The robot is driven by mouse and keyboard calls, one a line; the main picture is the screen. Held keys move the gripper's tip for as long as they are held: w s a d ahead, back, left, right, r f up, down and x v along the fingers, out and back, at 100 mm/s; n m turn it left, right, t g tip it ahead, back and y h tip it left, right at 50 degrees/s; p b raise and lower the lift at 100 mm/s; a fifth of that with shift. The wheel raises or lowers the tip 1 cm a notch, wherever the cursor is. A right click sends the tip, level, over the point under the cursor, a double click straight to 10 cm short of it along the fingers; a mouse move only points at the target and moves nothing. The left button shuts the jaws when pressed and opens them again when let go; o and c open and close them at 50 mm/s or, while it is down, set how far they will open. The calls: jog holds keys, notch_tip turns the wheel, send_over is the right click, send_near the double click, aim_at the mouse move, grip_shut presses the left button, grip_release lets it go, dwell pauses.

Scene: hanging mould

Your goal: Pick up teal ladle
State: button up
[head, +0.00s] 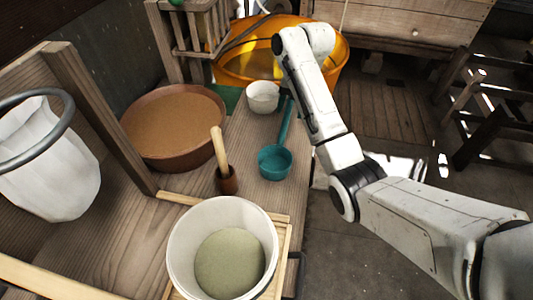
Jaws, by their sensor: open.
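The teal ladle (275,164) lies on the wooden bench, near its right edge. Its round bowl is toward me, and its handle runs away from me and slightly right. The far end of the handle is close to or behind my arm in the picture. My arm comes in from the lower right and bends up past the ladle's right side. I cannot make out my gripper's fingers; they are hidden behind my arm links or out of view.
A wooden pestle in a small mortar (227,181) stands left of the ladle, and a white cup (263,97) behind it. A white bucket (222,250), a brown basin (175,127), an orange tub (247,67) and a hanging white cloth bag (48,170) surround it. Open floor lies right.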

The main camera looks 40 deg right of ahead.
aim_at(285, 123)
jog(key=f, duration=0.4)
jog(key=shift+w+a+f, duration=0.25)
jog(key=shift+w+a, duration=0.05)
jog(key=shift+w, duration=0.05)
jog(key=shift+w+a+f+p, duration=0.1)
jog(key=shift+w+f+p, duration=0.05)
jog(key=shift+f, duration=0.75)
jog(key=shift+w+f+p, duration=0.15)
jog(key=shift+w+f, duration=0.05)
jog(key=shift+f, duration=0.75)
jog(key=shift+w+a+f+p, duration=0.1)
jog(key=shift+w+f+p, duration=0.05)
jog(key=shift+f, duration=0.75)
jog(key=shift+c, duration=0.4)
grip_shut()
